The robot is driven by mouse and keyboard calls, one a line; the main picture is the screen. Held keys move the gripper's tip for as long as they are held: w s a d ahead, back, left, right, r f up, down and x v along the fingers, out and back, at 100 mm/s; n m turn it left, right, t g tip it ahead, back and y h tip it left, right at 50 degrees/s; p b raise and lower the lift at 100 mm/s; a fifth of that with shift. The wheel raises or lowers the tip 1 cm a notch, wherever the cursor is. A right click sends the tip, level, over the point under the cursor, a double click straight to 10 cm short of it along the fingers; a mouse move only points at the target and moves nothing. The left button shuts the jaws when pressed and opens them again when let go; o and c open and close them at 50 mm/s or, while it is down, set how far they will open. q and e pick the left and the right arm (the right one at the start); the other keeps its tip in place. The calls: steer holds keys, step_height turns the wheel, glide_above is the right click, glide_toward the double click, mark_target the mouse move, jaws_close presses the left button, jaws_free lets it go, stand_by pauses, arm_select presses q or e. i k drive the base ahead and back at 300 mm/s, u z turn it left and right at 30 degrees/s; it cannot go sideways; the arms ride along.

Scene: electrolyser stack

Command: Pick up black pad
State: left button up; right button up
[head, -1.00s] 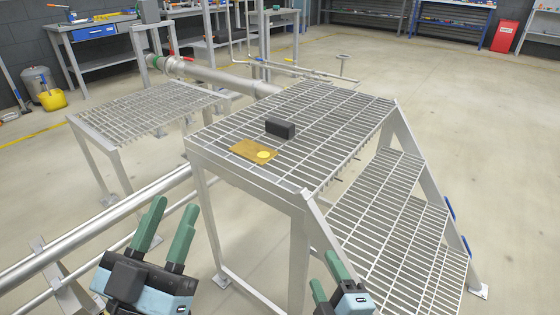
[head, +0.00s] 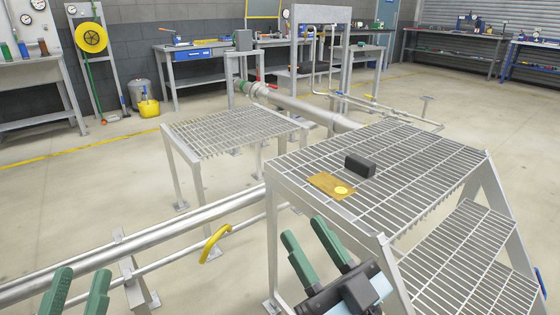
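The black pad (head: 360,166), a small dark block, rests on the grated top of the platform (head: 425,165). A flat brown plate (head: 322,184) with a yellow disc (head: 341,191) lies beside it, to its left and nearer me. My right gripper (head: 302,238) is in front of the platform's near edge, below the pad in the picture, with its green fingers apart and nothing between them. My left gripper (head: 82,276) is at the bottom left, far from the pad, its fingers apart and empty; its body is cut off by the frame.
Metal steps (head: 475,250) lead down from the platform on the right. A lower grated stand (head: 225,130) is to the left. Open floor lies behind.

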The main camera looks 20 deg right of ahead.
mark_target(365, 168)
steer(key=u, duration=0.7)
steer(key=i, duration=0.55)
steer(key=z, duration=1.4)
